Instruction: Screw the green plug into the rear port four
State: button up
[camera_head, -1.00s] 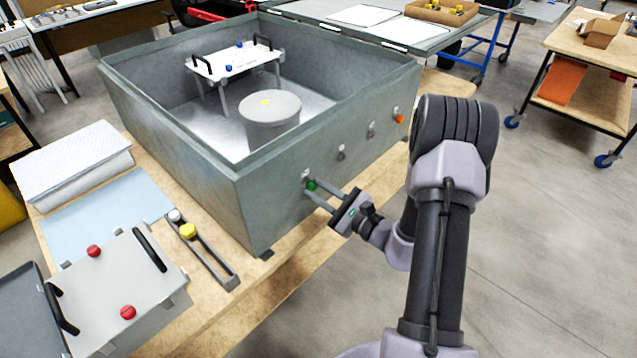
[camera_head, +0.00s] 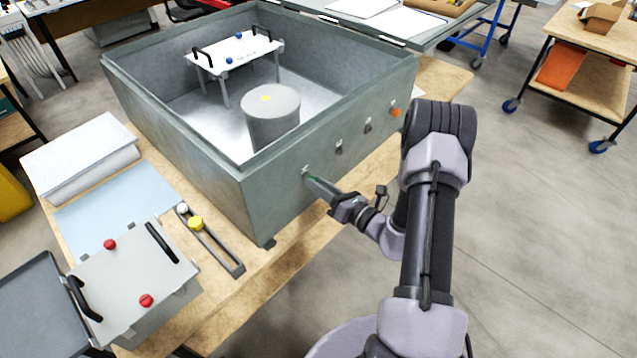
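The green plug (camera_head: 312,178) is at the leftmost port on the near right wall of the grey-green box (camera_head: 285,185). Only a sliver of the plug shows. My gripper (camera_head: 316,183) reaches it from the front right, with its fingers around the plug and seen edge-on, one covering the other. It appears shut on the plug. How deep the plug sits in the port is hidden. Farther along the same wall are two ports with small tags (camera_head: 339,147) and an orange plug (camera_head: 395,112). The port labels are too small to read.
Inside the box are a grey cylinder (camera_head: 272,120) and a white plate on legs (camera_head: 236,52). On the bench left are a rail with white and yellow knobs (camera_head: 222,252) and a grey lid with red knobs (camera_head: 130,275).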

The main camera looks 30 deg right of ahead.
jog(key=o, duration=0.3)
jog(key=n+b, duration=1.3)
jog(key=n, duration=1.1)
jog(key=shift+s+a, duration=0.1)
jog(key=shift+a, duration=0.05)
grip_shut()
jog(key=shift+f, duration=0.15)
